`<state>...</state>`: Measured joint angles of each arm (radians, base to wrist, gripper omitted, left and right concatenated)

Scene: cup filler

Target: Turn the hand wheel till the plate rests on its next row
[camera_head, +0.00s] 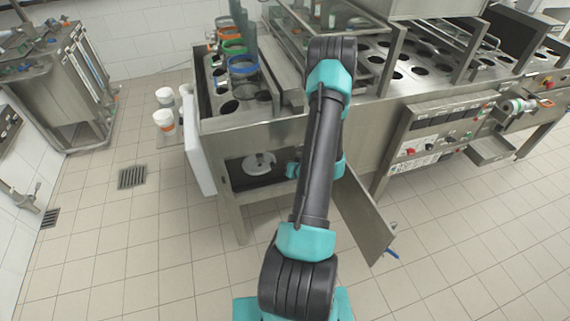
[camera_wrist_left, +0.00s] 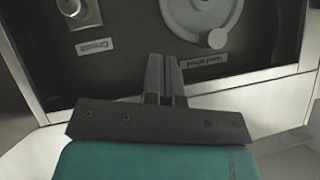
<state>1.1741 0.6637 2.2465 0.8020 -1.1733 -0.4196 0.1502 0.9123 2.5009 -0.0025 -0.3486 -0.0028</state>
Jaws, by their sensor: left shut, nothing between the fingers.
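The hand wheel (camera_head: 259,163) is a pale disc inside the open bay below the machine's left end. In the left wrist view the hand wheel (camera_wrist_left: 190,12) is cut off by the top edge, with a round handle knob (camera_wrist_left: 217,39) at its lower right. My left gripper (camera_wrist_left: 163,62) is shut and empty, with its tips just left of and below the wheel, apart from the knob in the picture. In the head view the fingertips are not clear. A steel plate with rows of round holes (camera_head: 432,58) lies on the machine top; which row it rests on cannot be told.
A label (camera_wrist_left: 204,58) sits below the wheel, and a metal fitting (camera_wrist_left: 80,12) to its left. The bay's steel frame (camera_wrist_left: 210,84) runs close under the gripper. An open door (camera_head: 362,213) hangs right of the bay. Cups (camera_head: 164,119) stand left of the machine.

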